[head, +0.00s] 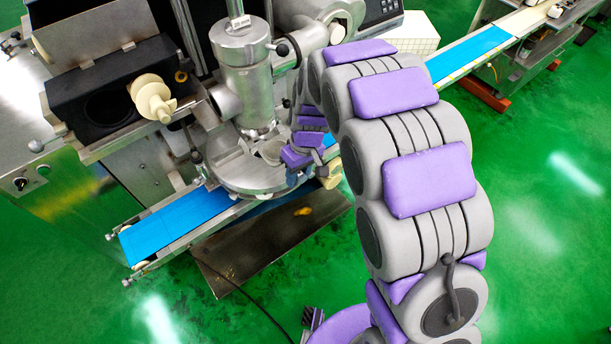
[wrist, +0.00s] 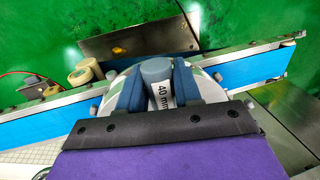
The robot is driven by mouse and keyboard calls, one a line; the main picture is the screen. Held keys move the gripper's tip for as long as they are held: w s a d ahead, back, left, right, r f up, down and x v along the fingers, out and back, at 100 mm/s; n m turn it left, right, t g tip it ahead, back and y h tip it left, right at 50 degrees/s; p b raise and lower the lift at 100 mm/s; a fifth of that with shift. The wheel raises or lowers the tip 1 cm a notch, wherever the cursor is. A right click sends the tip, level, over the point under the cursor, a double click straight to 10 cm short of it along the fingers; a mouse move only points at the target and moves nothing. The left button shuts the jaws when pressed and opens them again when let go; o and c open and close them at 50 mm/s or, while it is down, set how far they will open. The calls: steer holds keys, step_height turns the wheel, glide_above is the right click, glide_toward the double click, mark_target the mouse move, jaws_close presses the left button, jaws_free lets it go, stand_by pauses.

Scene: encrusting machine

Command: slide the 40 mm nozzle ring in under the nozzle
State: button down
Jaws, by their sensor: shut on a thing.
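My gripper (wrist: 157,80) has its two dark blue fingers shut on the grey grip of the 40 mm nozzle ring (wrist: 156,68). A white label reading "40 mm" shows between the fingers. A pale round piece with green patches shows behind the fingers, mostly covered by them. In the head view my gripper (head: 298,156) is at the right side of the round steel plate (head: 240,178), below the upright steel nozzle cylinder (head: 246,85). My arm and gripper hide most of the ring there, so I cannot tell whether it is under the nozzle.
A blue conveyor belt (head: 175,224) runs below the steel plate, and it also crosses the wrist view (wrist: 235,72). A dark metal sheet (head: 270,240) lies below the belt. A black hopper box (head: 105,95) stands at left. Green floor is open at right.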

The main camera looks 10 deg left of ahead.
steer(key=shift+w+a+f, duration=0.1)
steer(key=shift+a, duration=0.1)
steer(key=shift+d+r, duration=0.2)
steer(key=shift+d, duration=0.9)
steer(key=shift+s+a+f, duration=0.1)
steer(key=shift+s+a, duration=0.05)
steer(key=shift+a, duration=0.45)
steer(key=shift+s+a+f, duration=0.1)
steer(key=shift+s+a, duration=0.05)
steer(key=shift+a, duration=0.45)
steer(key=shift+d+r, duration=0.15)
steer(key=shift+d, duration=0.55)
steer(key=shift+w, duration=0.15)
steer(key=shift+a, duration=0.15)
